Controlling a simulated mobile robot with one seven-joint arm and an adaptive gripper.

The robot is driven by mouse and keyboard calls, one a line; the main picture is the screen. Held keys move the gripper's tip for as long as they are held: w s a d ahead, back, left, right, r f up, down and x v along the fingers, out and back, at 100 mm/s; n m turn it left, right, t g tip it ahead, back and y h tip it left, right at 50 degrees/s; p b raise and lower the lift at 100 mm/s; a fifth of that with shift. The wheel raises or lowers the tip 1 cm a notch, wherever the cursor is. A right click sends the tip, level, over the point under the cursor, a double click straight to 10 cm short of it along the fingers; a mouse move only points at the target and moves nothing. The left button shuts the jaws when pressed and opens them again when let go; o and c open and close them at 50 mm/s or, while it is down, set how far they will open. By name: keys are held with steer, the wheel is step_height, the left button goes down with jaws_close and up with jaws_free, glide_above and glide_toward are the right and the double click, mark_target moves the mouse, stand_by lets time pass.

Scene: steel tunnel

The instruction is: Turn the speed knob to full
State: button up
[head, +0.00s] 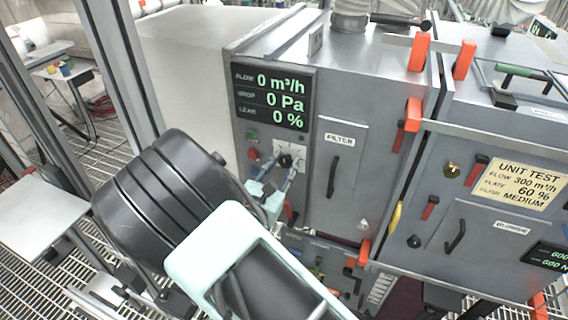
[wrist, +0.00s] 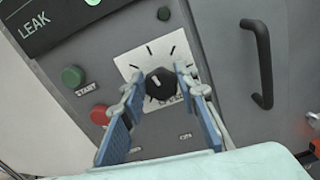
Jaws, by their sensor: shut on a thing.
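The black speed knob (wrist: 160,84) sits on a white dial plate (wrist: 150,57) with black tick marks, on the grey panel. My gripper (wrist: 158,80) has a finger on each side of the knob and is shut on it. A pale mark on the knob points roughly up and left in the wrist view. In the head view my gripper (head: 285,170) reaches the dial plate (head: 293,150) and mostly hides the knob. The display (head: 273,96) above reads 0 m³/h, 0 Pa and 0 %.
A green button (wrist: 72,76) and a red button (wrist: 100,114) are left of the dial. A door handle (wrist: 258,62) stands out to the right. A UNIT TEST card (head: 520,183) is on the right cabinet. Orange-red latches (head: 413,115) stick out near the filter door.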

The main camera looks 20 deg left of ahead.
steer(key=m+b, duration=0.2)
steer(key=b, duration=0.1)
steer(key=m+b, duration=0.2)
steer(key=b, duration=0.1)
steer(key=shift+d+f, duration=0.15)
steer(key=shift+f, duration=0.25)
steer(key=m+b, duration=0.5)
steer(key=b, duration=0.5)
steer(key=shift+d+f+m+b, duration=0.1)
steer(key=shift+f+m+b, duration=0.05)
steer(key=shift+m+b, duration=0.25)
steer(key=m+b, duration=0.6)
steer(key=b, duration=0.8)
steer(key=shift+f, duration=0.2)
steer(key=m+b, duration=0.2)
steer(key=b, duration=0.2)
steer(key=m+b, duration=0.1)
steer(key=b, duration=0.3)
steer(key=shift+r+m, duration=0.2)
steer(key=shift+m, duration=0.2)
steer(key=shift+r+b, duration=0.2)
steer(key=shift+b, duration=0.2)
steer(key=o, duration=1.1)
steer(key=shift+o, duration=0.2)
